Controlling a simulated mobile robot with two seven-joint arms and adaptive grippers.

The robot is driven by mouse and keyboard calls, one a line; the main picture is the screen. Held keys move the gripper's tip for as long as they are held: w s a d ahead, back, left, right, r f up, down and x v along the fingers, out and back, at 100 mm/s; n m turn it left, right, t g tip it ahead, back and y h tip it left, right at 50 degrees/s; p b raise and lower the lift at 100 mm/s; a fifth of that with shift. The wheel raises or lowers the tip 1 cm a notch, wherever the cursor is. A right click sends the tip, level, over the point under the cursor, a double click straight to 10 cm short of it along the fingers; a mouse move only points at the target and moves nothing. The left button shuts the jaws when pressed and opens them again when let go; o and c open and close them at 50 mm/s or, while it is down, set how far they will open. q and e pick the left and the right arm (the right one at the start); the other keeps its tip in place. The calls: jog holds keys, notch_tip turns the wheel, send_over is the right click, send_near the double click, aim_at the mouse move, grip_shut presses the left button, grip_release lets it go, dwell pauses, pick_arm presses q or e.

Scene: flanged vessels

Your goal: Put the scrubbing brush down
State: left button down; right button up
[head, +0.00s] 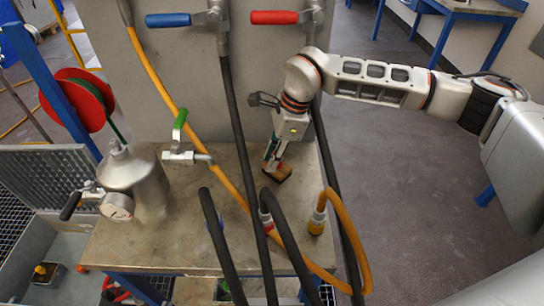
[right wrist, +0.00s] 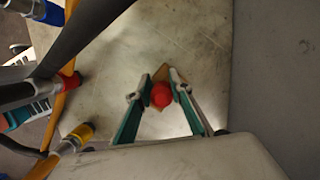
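The scrubbing brush (head: 277,173) has a brown wooden block and a red round knob (right wrist: 161,94). It is at the right part of the worktop, below my right gripper (head: 272,158). In the right wrist view the two fingers of the gripper (right wrist: 158,88) are on either side of the knob, closed in around it. The block shows partly behind the knob; the fingers and knob hide the rest. I cannot tell whether the brush's underside touches the worktop. My left gripper is not in view.
The worktop (head: 190,225) is bare around the brush. Black hoses (head: 238,110) and an orange hose (head: 150,65) hang left of my right gripper. A yellow-collared fitting (head: 317,222) stands nearby. A metal vessel (head: 140,180) with a gauge stands left. An upright panel (head: 180,70) rises behind.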

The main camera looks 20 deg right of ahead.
jog(key=o, duration=0.3)
jog(key=shift+o, duration=0.2)
jog(key=shift+r, duration=0.2)
jog(key=v, duration=0.2)
jog(key=d+v, duration=0.1)
jog(key=v, duration=0.2)
jog(key=s+d, duration=0.2)
jog(key=d, duration=0.8)
jog(key=shift+d, duration=0.35)
jog(key=shift+s+f, duration=0.1)
